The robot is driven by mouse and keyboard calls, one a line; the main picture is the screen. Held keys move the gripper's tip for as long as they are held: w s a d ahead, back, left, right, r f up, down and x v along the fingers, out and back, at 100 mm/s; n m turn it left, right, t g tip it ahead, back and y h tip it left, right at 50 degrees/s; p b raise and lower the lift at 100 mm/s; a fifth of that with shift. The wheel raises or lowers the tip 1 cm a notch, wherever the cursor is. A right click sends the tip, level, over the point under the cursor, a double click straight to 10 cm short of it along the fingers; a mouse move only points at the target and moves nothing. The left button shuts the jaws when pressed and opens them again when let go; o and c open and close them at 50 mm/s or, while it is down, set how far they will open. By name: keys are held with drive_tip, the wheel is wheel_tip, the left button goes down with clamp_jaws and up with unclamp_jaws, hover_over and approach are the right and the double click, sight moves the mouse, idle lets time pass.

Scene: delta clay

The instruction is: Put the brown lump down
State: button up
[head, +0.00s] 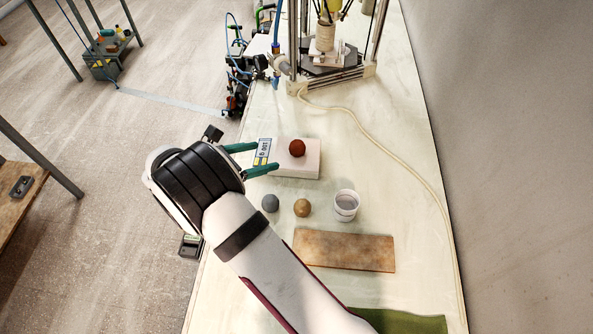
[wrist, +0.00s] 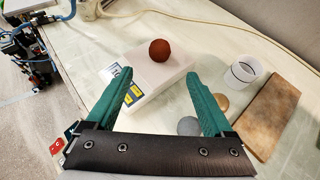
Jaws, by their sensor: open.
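A reddish-brown lump (head: 297,148) sits on top of a white box-like scale (head: 308,168) with a labelled panel at its left end. In the wrist view the brown lump (wrist: 160,50) rests on the pale top of the scale (wrist: 150,72), beyond my fingertips. My gripper (head: 268,156) has two green fingers spread wide apart, with nothing between them touching. It is at the left side of the scale, and the lump is clear of both fingers. The wrist view shows the same open fingers (wrist: 160,80).
In front of the scale are a grey ball (head: 270,203), a tan ball (head: 302,208) and a white cup (head: 346,205). A brown board (head: 344,250) and a green cloth (head: 405,322) lie nearer. A delta machine (head: 330,72) stands at the back, with a pale hose (head: 385,150) running along the right.

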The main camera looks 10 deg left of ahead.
drive_tip(key=s+d+r+m+g+y, duration=0.1)
drive_tip(key=s+d+r+m+g, duration=0.5)
drive_tip(key=d+m, duration=0.4)
drive_tip(key=s+d+r+m+g+y, duration=0.25)
drive_tip(key=s+d+r+m, duration=0.25)
drive_tip(key=s+d+m, duration=0.45)
drive_tip(key=s+d+r+m+y, duration=0.1)
drive_tip(key=s+m+y, duration=0.5)
drive_tip(key=s+m, duration=0.7)
drive_tip(key=shift+s+g+y, duration=0.35)
drive_tip(key=shift+s, duration=0.3)
drive_tip(key=shift+o, duration=0.4)
drive_tip(key=shift+r+m, duration=0.1)
drive_tip(key=shift+m, duration=0.15)
